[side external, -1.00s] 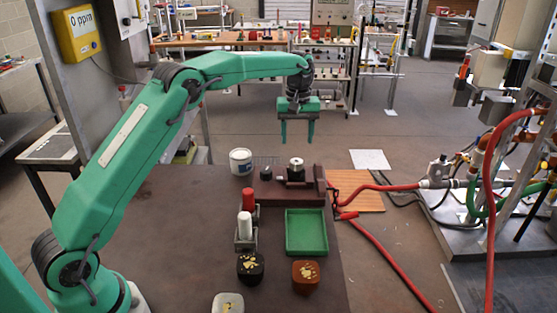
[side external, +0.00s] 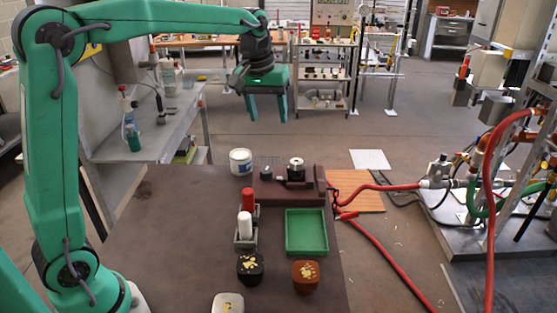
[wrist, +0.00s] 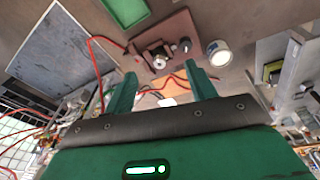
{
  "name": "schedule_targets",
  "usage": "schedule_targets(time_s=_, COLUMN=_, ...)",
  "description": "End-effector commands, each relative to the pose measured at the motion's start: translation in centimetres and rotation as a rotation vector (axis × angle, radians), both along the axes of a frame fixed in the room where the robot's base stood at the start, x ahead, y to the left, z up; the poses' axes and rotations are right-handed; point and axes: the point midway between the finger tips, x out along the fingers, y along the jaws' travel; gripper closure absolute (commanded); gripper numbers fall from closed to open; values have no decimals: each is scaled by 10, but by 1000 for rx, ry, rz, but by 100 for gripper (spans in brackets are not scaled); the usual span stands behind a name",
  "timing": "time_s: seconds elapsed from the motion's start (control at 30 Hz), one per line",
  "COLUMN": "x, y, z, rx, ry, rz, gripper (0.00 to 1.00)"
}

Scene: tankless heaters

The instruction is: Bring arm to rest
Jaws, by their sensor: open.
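My gripper (side external: 268,113) is open and empty, high above the far end of the brown table (side external: 180,225). Its two green fingers point down and stand apart. In the wrist view my gripper (wrist: 162,84) shows both fingers spread with nothing between them. My green arm is raised at the left of the side view, with its forearm reaching level across the top. The fingers touch nothing.
On the table are a white can (side external: 241,162), a brown fixture block (side external: 290,190), a red and a white bottle (side external: 245,226) in a holder, a green tray (side external: 306,251), and black (side external: 250,268), brown (side external: 306,276) and white (side external: 228,303) containers. Red hoses (side external: 390,265) run right.

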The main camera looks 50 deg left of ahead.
Motion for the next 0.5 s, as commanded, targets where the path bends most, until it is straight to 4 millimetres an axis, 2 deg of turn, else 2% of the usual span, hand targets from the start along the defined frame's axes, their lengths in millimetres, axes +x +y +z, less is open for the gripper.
schedule_targets(time_s=0.2, x=-46, y=-6, z=15, rx=20, ry=-52, rz=-83, gripper=44)
schedule_targets(time_s=0.5, x=-108, y=-13, z=19, rx=52, ry=-119, rz=-199, gripper=44)
